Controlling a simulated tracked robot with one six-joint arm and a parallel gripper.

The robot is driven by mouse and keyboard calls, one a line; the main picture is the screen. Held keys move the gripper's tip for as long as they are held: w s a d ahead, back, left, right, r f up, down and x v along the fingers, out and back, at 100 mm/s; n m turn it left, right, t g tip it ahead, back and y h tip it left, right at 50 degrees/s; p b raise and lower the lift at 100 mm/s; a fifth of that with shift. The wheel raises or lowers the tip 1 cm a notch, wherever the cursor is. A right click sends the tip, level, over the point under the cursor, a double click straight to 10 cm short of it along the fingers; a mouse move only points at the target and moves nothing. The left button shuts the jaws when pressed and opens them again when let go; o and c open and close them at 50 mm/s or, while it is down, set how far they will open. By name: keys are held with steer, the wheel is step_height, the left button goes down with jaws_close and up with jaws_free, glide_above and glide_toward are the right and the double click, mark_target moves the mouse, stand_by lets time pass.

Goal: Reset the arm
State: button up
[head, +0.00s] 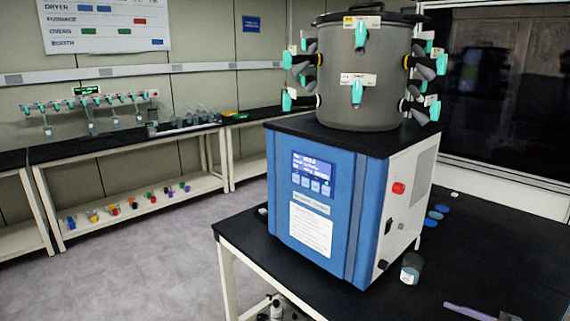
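My gripper is not clearly visible in the head view, so its pose and its fingers cannot be seen. A blue and white freeze dryer (333,195) stands on a black-topped table (480,255) right of the middle. Its grey drum chamber (363,75) sits on top, with several teal-handled valves around its side. A lit panel (313,172) shows on its blue front, and a red knob (398,188) on its right side.
A small capped jar (411,269) stands right of the dryer. Blue discs (436,214) lie behind it. A lavender strip (469,312) lies near the bottom edge. A back bench (110,150) holds a valve manifold (90,103). The floor (150,255) at left is clear.

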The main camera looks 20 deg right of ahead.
steer(key=w+a+r+n+g, duration=0.2)
steer(key=a+r+g, duration=0.1)
steer(key=a, duration=0.5)
steer(key=w+a+r+n+g, duration=0.1)
steer(key=a+r+n+g, duration=0.25)
steer(key=a, duration=0.55)
steer(key=w+a+r+n+g, duration=0.2)
steer(key=a+r+g, duration=0.15)
steer(key=a, duration=0.45)
steer(key=s+a+r+n+h, duration=0.3)
steer(key=s+a+n+h, duration=0.1)
steer(key=a, duration=0.5)
steer(key=s+a+r+n+t+h, duration=0.1)
steer(key=s+a+r+n+h, duration=0.2)
steer(key=s+a+n+h, duration=0.2)
steer(key=shift+s+a+r+n, duration=0.15)
steer(key=shift+s+a+n, duration=0.5)
steer(key=shift+s+a, duration=1.25)
steer(key=shift+c, duration=0.2)
